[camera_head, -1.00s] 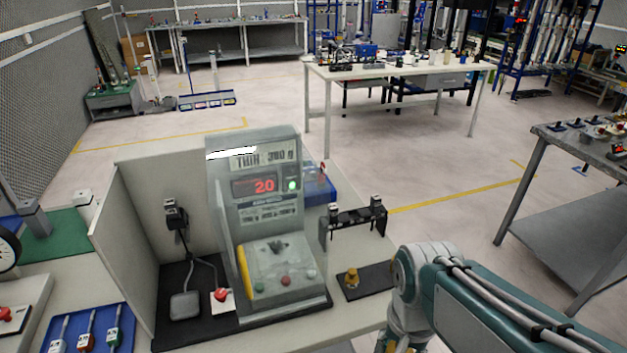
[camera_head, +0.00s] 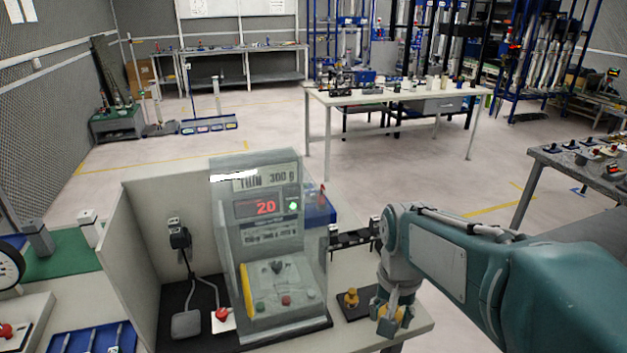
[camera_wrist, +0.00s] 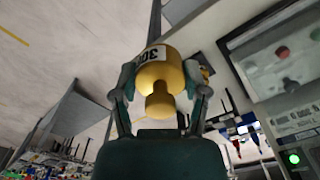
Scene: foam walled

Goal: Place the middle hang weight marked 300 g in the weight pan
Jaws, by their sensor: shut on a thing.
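My gripper (camera_wrist: 158,90) is shut on a brass-yellow hang weight (camera_wrist: 160,72) with a narrow knob. Its pale label shows "30", with the rest cut off by the view angle. In the head view my gripper (camera_head: 391,322) is over the right edge of the bench, beside a small dark mat (camera_head: 362,310); a bit of the yellow weight (camera_head: 402,312) shows between the fingers. Another brass weight (camera_head: 351,299) stands on that mat, left of my gripper. The clear-cased machine (camera_head: 262,235) left of it has a sign reading 300 g. I cannot clearly make out a weight pan.
The machine has a red display (camera_head: 265,207) reading 20 and a lit green lamp. A dark rack (camera_head: 352,238) stands behind the mat. A pale side wall (camera_head: 128,250) bounds the bench's left. The floor to the right is open up to a grey table (camera_head: 575,180).

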